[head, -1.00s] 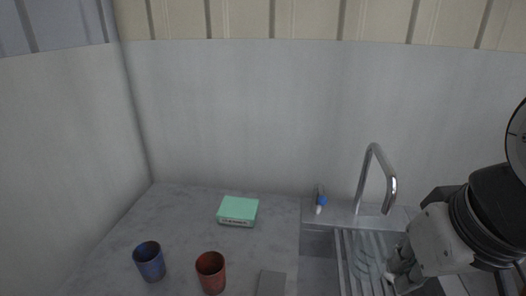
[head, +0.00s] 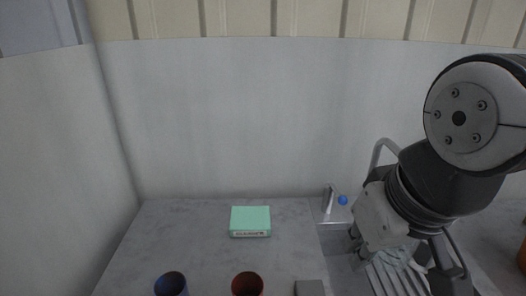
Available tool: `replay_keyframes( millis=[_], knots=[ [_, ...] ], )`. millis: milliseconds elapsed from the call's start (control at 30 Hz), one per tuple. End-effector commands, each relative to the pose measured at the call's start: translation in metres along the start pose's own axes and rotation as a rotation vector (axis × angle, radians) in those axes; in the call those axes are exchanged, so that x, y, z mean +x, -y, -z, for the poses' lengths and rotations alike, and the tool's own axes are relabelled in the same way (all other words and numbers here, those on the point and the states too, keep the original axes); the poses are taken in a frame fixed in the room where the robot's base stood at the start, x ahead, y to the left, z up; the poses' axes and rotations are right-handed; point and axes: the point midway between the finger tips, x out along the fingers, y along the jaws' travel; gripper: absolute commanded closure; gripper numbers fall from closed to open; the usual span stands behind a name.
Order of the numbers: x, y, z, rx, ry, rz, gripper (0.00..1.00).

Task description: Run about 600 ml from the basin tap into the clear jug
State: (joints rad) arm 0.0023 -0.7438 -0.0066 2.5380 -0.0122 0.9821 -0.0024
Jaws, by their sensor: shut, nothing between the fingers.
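The chrome basin tap (head: 377,154) rises at the back of the basin, its spout mostly hidden behind my arm. My gripper (head: 357,246) points down in front of these, over the left part of the basin. It is shut with nothing seen between its fingers, and appears apart from the knob. I cannot make out the clear jug; my arm hides much of the basin.
Ribbed draining bars (head: 386,281) lie below my arm. On the grey counter (head: 200,240) are a green box (head: 250,221), a blue cup (head: 171,284), a red cup (head: 247,284) and a grey block (head: 310,288). The left counter is mostly clear.

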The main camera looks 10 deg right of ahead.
Motion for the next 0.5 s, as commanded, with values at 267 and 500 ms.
replay_keyframes(
  millis=[267,500],
  knots=[
    [-0.016,-0.018,0.060,0.002,0.033,-0.059,1.00],
    [-0.009,-0.045,0.144,-0.003,0.067,-0.139,1.00]
  ],
)
